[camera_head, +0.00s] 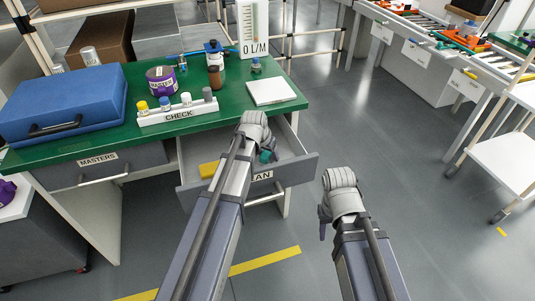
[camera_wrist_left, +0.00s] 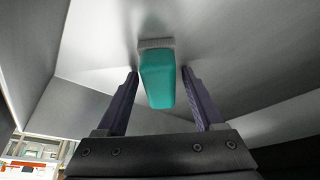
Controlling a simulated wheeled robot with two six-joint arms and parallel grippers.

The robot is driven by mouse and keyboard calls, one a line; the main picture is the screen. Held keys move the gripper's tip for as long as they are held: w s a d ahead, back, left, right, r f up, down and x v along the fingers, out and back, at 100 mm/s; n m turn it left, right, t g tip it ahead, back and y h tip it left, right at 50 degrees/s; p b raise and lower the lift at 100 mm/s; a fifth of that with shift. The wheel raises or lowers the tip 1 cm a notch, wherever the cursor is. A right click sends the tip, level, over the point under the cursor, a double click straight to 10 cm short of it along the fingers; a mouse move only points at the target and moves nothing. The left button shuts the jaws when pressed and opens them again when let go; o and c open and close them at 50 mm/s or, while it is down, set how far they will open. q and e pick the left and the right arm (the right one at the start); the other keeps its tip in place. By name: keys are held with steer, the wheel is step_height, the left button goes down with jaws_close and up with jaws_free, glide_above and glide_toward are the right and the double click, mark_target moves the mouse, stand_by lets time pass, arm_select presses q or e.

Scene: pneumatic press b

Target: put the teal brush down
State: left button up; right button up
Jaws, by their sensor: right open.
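The teal brush (camera_wrist_left: 158,80) shows in the left wrist view between the two fingers of my left gripper (camera_wrist_left: 160,73), with a gap on each side. It has a teal body and a grey strip at its far end. In the head view a small part of the brush (camera_head: 266,156) shows at the open drawer (camera_head: 303,168), beside my left wrist. My left gripper is open around the brush; its fingers are mostly hidden in the head view. My right gripper (camera_head: 325,220) is open, empty and away from the desk, right of the drawer.
The drawer front has a partly covered label ending in "EAN"; a yellow item (camera_head: 208,170) lies in its left part. Above is the green desktop (camera_head: 225,113) with a white CHECK rack (camera_head: 178,113), a white pad (camera_head: 271,91) and a blue case (camera_head: 62,103).

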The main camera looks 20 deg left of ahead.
arm_select(q)
steer(key=shift+o, duration=0.5)
steer(key=shift+r, duration=0.1)
steer(key=shift+r+p, duration=0.25)
steer(key=shift+p, duration=0.1)
steer(key=p+v, duration=1)
steer(key=v, duration=0.1)
steer(key=shift+r+p, duration=0.3)
steer(key=shift+p, duration=0.05)
steer(key=shift+s, duration=0.1)
